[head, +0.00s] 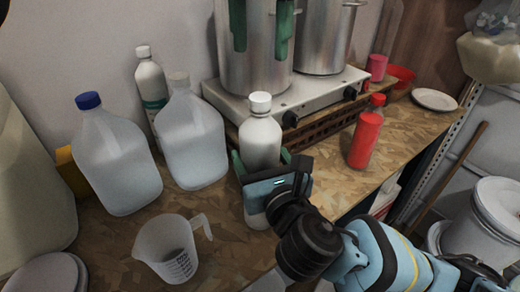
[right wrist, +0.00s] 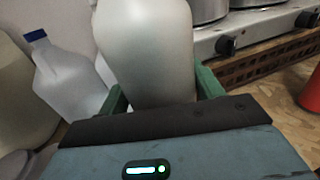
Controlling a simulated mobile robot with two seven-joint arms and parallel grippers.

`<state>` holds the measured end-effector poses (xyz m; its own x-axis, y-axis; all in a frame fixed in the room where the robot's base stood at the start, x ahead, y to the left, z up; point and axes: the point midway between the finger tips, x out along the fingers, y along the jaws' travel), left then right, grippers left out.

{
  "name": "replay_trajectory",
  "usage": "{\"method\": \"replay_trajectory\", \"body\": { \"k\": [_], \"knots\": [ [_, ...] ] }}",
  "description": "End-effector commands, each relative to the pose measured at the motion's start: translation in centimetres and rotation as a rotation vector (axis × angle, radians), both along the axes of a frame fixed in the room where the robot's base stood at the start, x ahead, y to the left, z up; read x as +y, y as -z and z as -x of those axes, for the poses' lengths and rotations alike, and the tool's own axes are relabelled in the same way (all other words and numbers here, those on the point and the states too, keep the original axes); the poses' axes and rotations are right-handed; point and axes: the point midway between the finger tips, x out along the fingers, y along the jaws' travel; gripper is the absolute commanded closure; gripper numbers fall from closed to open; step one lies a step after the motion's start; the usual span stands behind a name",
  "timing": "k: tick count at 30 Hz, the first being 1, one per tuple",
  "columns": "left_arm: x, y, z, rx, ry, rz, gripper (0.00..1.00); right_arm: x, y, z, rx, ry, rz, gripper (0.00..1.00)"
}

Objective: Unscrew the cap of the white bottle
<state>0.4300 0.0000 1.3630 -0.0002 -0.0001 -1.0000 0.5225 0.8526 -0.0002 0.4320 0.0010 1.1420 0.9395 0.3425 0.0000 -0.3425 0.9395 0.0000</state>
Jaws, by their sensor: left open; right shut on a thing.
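My right gripper (head: 266,162) comes in from the lower right and is shut on the bottle's body, one green finger on each side. In the right wrist view the bottle (right wrist: 148,50) rises between the green fingers (right wrist: 162,92); its cap is out of that view. My left gripper (head: 262,32) shows at the top of the head view as two green fingers pointing down, apart and empty, above the cap. Its body is out of frame.
Two clear jugs (head: 118,165) (head: 193,145) and a white-green bottle (head: 151,88) stand left. A measuring cup (head: 168,250) is in front. A stove (head: 305,108) with steel pots (head: 325,35) is behind. A red bottle (head: 365,138) stands right.

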Motion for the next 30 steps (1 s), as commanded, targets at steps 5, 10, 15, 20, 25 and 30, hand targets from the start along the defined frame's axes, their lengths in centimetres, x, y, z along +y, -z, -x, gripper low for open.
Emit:
{"method": "replay_trajectory", "body": {
  "k": [5, 10, 15, 20, 25, 30],
  "knots": [
    [-0.01, 0.01, 0.01, 0.0, 0.015, 0.0, 0.51, -0.02, 0.03, -0.01, 0.001, 0.001, 0.0, 0.98],
    [-0.09, 0.05, 0.05, 0.001, 0.153, 0.0, 0.51, -0.02, 0.03, -0.01, 0.001, 0.001, 0.0, 0.98],
    [-0.15, 0.07, 0.12, 0.003, 0.421, -0.003, 0.51, -0.03, 0.04, -0.01, 0.001, 0.001, 0.0, 0.98],
    [-0.22, 0.13, 0.14, 0.004, 0.693, -0.003, 0.51, -0.02, 0.05, -0.01, 0.001, 0.001, 0.0, 0.98],
    [-0.25, 0.12, 0.18, 0.005, 0.983, -0.005, 0.51, -0.02, 0.05, -0.01, 0.001, 0.001, 0.0, 0.98],
    [-0.31, 0.14, 0.2, 0.006, 1.271, -0.005, 0.51, -0.02, 0.05, -0.01, 0.001, 0.001, 0.0, 0.98]
  ]
}}
